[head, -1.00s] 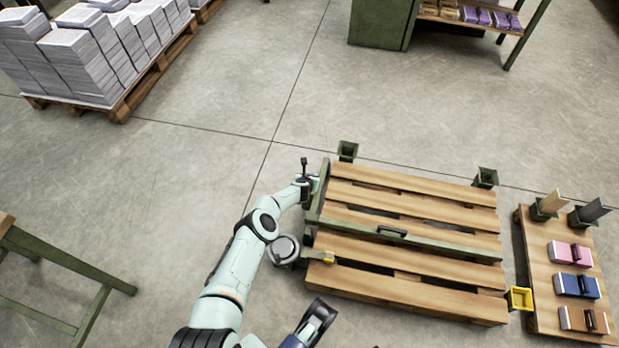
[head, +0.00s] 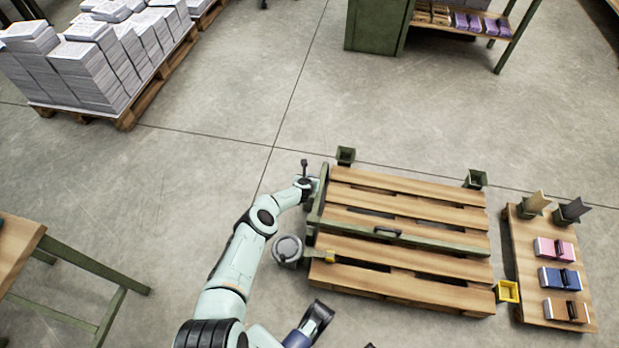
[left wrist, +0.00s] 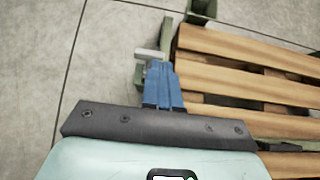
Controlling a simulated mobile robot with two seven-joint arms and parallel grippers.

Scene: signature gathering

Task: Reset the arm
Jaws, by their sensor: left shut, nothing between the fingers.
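My left arm reaches up from the bottom of the head view. Its gripper (head: 311,184) is at the far left corner of a wooden slatted pallet (head: 405,200), beside the green side rail (head: 319,200). In the left wrist view the blue fingers (left wrist: 158,68) are together and hold nothing. A pale grey piece (left wrist: 149,54) shows at the fingertips; I cannot tell if they touch it. A green crossbar (head: 430,242) with a black handle (head: 388,232) lies across the pallet.
A round grey object (head: 287,250) stands close beside my left forearm. A smaller board (head: 541,285) with coloured books is at right, near a yellow bin (head: 508,291). A table (head: 95,268) is at left, paper stacks (head: 88,62) at far left. The floor between is clear.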

